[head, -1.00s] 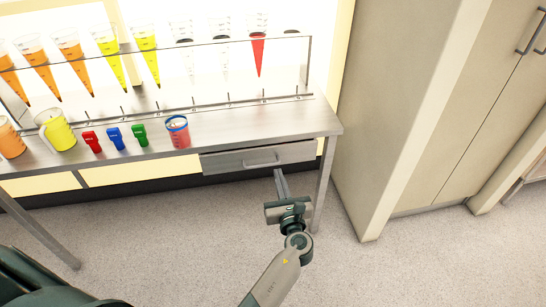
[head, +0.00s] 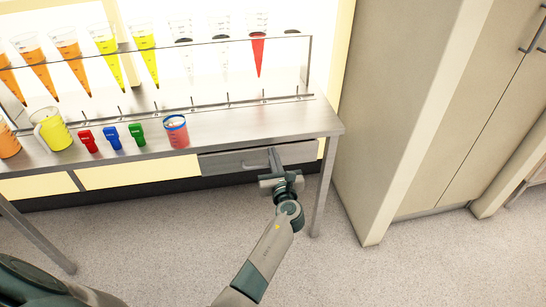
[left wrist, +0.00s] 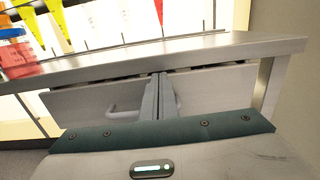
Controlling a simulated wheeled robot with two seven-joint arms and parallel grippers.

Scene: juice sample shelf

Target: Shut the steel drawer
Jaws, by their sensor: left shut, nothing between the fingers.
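The steel drawer (head: 226,163) sits under the right end of the steel table, with a bar handle (head: 252,166) on its front. In the left wrist view its front (left wrist: 78,101) shows below the tabletop, with a thin dark gap along its top edge. I cannot tell how far it stands out. My left gripper (head: 273,153) is shut and empty, its fingers pointing at the drawer front and covering the middle of the handle in the left wrist view (left wrist: 160,88). Whether the fingertips touch the front is unclear. My right gripper is not in view.
The steel table (head: 235,130) carries a red-orange beaker (head: 176,133), a yellow jug (head: 52,131), several coloured clips and a rack of cones. A table leg (head: 324,185) stands right of the drawer. A beige cabinet (head: 385,120) is farther right. The floor in front is clear.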

